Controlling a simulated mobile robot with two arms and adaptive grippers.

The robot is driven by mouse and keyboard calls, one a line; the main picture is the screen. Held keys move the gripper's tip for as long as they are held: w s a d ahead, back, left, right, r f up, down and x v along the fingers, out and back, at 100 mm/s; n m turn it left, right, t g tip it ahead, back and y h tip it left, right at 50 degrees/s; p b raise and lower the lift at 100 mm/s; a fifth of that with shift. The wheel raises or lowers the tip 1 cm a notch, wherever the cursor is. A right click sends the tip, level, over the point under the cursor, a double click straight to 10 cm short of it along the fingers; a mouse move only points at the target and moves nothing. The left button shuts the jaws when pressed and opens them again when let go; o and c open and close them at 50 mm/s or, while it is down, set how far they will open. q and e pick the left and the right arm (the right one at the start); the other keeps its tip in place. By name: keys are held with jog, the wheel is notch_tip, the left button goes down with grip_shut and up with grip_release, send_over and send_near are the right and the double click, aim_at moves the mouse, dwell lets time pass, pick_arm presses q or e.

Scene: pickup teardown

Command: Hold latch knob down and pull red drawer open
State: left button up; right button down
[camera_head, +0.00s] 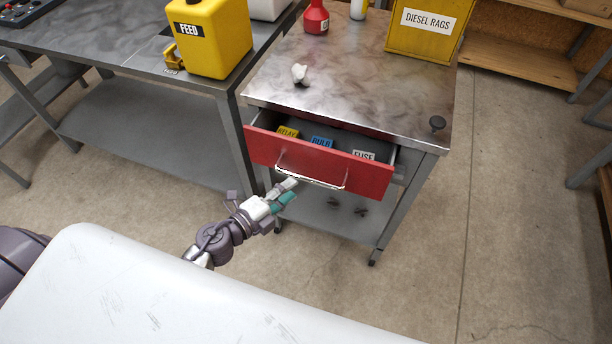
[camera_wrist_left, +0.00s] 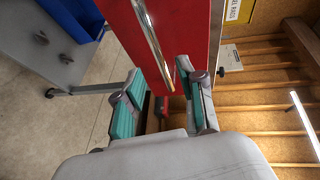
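The red drawer (camera_head: 318,165) of the metal workbench is partly open, and its front stands out from the cabinet. Yellow, blue and grey labelled bins show inside. Its metal bar handle (camera_head: 311,178) also shows in the left wrist view (camera_wrist_left: 152,38). My left gripper (camera_head: 290,190) is at the left part of the handle, just below it. In the left wrist view its teal-padded fingers (camera_wrist_left: 166,103) are apart, with the red front and handle end close to the gap; contact is unclear. My right gripper is out of view.
A yellow FEED can (camera_head: 210,45) stands on the bench to the left. A small white object (camera_head: 299,73), a red bottle (camera_head: 316,18) and a yellow DIESEL RAGS box (camera_head: 425,30) are on the benchtop. The floor to the right is clear.

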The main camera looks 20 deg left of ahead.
aim_at(305, 180)
pick_arm(q)
jog(key=x, duration=0.7)
jog(key=shift+s, duration=0.1)
grip_shut()
